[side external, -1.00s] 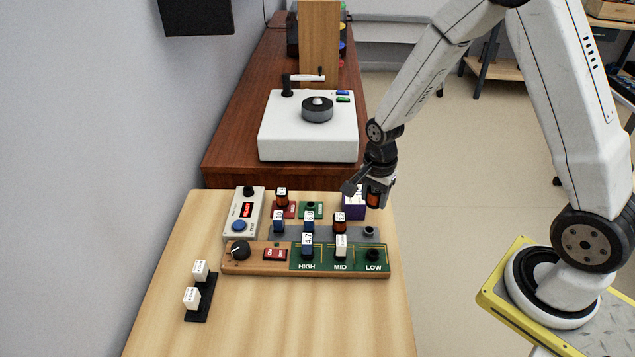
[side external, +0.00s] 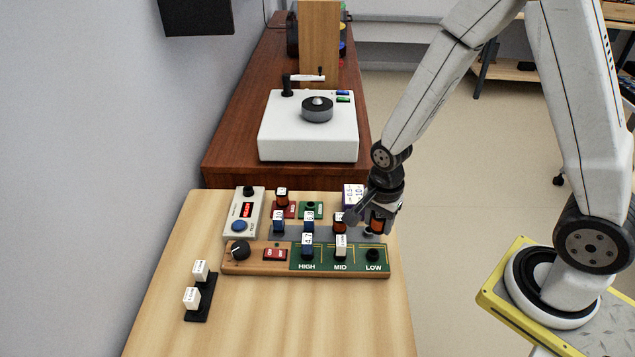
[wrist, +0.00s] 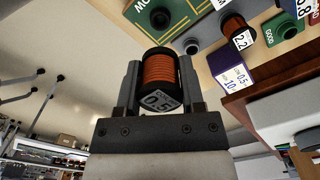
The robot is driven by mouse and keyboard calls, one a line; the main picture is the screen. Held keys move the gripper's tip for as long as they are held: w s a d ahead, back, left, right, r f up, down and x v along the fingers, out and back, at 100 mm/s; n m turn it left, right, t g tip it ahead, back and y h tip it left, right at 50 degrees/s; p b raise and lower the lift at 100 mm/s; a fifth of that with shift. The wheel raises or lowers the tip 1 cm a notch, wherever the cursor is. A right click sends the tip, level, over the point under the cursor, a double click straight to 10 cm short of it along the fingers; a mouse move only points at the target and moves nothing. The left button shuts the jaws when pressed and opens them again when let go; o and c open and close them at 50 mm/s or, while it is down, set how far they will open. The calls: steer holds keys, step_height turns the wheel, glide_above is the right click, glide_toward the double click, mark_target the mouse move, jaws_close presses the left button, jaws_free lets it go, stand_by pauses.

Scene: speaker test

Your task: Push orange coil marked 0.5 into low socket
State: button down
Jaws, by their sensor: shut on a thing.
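My gripper (side external: 374,218) is shut on an orange coil (side external: 378,221) with black ends. In the wrist view the coil (wrist: 160,72) sits between the two fingers, and its label reads 0.5. It is held in the air near the right end of the grey strip. The low socket (side external: 373,254) is a dark round socket on the green panel, above the word LOW, and it is empty. It lies below the held coil in the side view, apart from it. The green panel's corner also shows in the wrist view (wrist: 172,17).
A blue part (side external: 307,244) stands in HIGH and a white part (side external: 341,243) in MID. An orange coil (side external: 339,222), marked 2.2 in the wrist view (wrist: 237,33), stands beside my gripper. A purple box (side external: 353,195) is behind. A black rack (side external: 201,298) holds white parts at front left.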

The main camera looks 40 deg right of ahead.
steer(key=shift+f, duration=3.1)
steer(key=shift+f, duration=1.1)
stand_by(1.0)
steer(key=shift+c, duration=0.6)
jaws_free()
steer(key=shift+r, duration=0.2)
steer(key=shift+r, duration=3.6)
steer(key=shift+r, duration=0.1)
